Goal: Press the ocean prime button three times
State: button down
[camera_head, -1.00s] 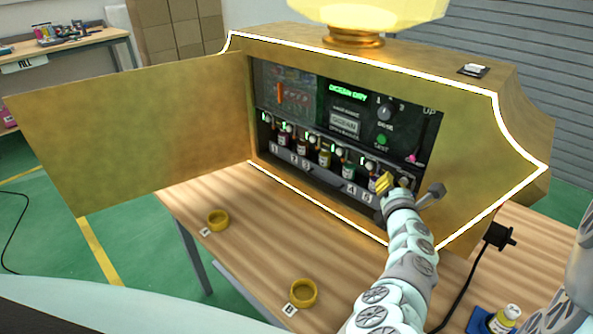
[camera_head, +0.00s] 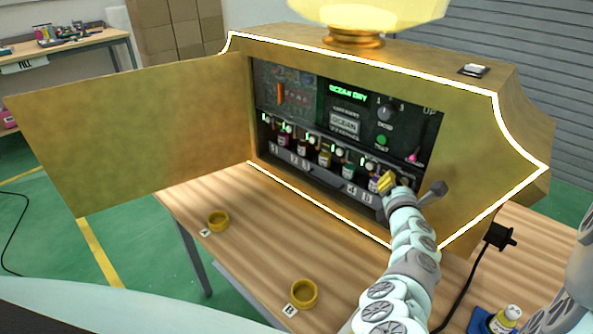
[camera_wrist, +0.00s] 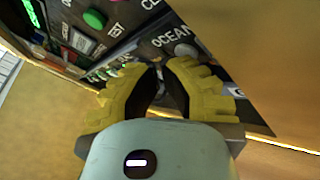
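The gold vending machine (camera_head: 470,150) stands open on the wooden table, with its dark control panel (camera_head: 345,100) showing. Its green display (camera_head: 347,93) seems to read "OCEAN DRY". In the wrist view a grey round button (camera_wrist: 185,50) sits beside a label starting "OCEAN" (camera_wrist: 171,37); the rest of the label is cut off or hidden. My gripper (camera_head: 383,182) is at the lower right of the panel. Its yellow fingers also show in the wrist view (camera_wrist: 159,67), their tips drawn together with nothing between them, just below the grey button. I cannot tell whether they touch the panel.
A green TEST button (camera_wrist: 94,19) is left of the label. Several small bottles (camera_head: 324,156) stand in numbered slots. The machine's open door (camera_head: 130,130) reaches left.

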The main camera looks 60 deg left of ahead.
jog(key=shift+s+d+p, duration=0.2)
jog(key=shift+s+p, duration=0.1)
jog(key=shift+s, duration=0.5)
jog(key=shift+s+d+p, duration=0.15)
jog(key=shift+s+d, duration=0.05)
jog(key=shift+s, duration=0.65)
jog(key=shift+s+d+p, duration=0.1)
jog(key=shift+s+d, duration=0.05)
jog(key=shift+s, duration=0.65)
jog(key=shift+s+d+p, duration=0.15)
jog(key=shift+s+d, duration=0.05)
jog(key=shift+s, duration=0.65)
